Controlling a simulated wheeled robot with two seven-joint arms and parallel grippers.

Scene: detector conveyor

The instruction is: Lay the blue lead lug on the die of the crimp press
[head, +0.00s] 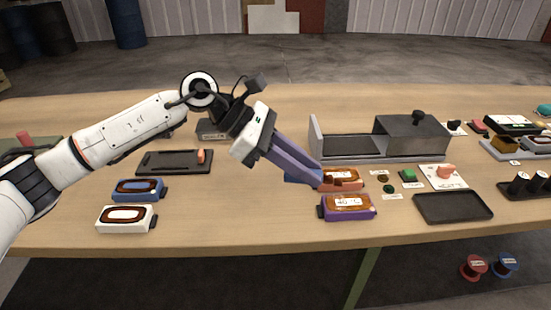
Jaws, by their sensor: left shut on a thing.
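My left gripper (319,182) reaches down from the left to the middle of the table. Its long fingers are shut at a blue piece (299,177), which I take to be the blue lead lug; the fingers hide part of it. The fingertips are close to the orange-topped module (343,178), and I cannot tell whether they touch it. I cannot tell for sure which thing is the crimp press. A low black base (160,168) with an orange part stands at left, and a grey bench unit (345,146) with a dark knob stands behind the gripper. No die is clearly seen. My right gripper is not in view.
A purple module (348,213) lies just in front of the gripper. Blue (137,190) and white (126,219) modules lie at left. A green button (409,175) and an empty black tray (452,207) are at right. Wood is clear between the left modules and the gripper.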

